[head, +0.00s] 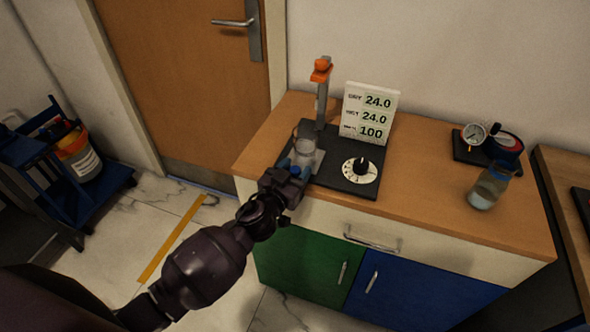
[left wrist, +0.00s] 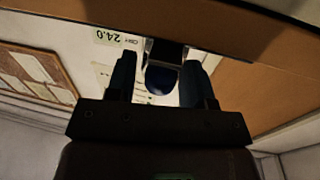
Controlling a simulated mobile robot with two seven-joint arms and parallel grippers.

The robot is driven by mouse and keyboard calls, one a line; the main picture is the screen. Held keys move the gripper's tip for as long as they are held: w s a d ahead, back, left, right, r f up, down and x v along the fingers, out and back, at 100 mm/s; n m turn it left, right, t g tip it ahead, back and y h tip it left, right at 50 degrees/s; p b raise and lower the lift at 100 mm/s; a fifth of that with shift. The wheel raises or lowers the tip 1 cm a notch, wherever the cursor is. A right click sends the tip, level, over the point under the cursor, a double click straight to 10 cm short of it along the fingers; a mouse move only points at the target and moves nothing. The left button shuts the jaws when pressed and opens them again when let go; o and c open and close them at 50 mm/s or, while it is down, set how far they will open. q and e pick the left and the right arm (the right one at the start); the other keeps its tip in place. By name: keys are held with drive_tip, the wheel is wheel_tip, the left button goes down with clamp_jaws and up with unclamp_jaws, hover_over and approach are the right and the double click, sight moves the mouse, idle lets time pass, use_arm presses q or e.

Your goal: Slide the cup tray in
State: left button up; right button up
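The rig has a black base (head: 325,174) on the wooden cabinet top. A pale grey cup tray (head: 315,160) sits at its left part, with a clear cup (head: 304,141) on it. A blue knob (head: 295,170) shows at the tray's front, and a rounded dark blue knob also shows in the left wrist view (left wrist: 162,80). My left gripper (head: 288,180) is at the front of the tray. In the left wrist view its two fingers (left wrist: 160,88) stand apart on either side of the knob, apparently with a gap. My right gripper is not in view.
An orange-topped post (head: 321,95) and a white readout panel (head: 369,113) stand behind the tray. A dial (head: 361,170) is to its right. A jar (head: 489,187) and a gauge (head: 475,134) stand at the right. The drawer handle (head: 372,238) juts out in front.

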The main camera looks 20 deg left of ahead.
sight(301, 158)
use_arm(q)
clamp_jaws()
drive_tip(key=shift+w+b, duration=0.35)
drive_tip(key=shift+w, duration=1.9)
drive_tip(key=shift+o, duration=0.9)
unclamp_jaws()
drive_tip(key=shift+s, duration=0.15)
drive_tip(key=s+a, duration=0.2)
drive_tip(key=s, duration=0.8)
drive_tip(key=shift+s, duration=0.2)
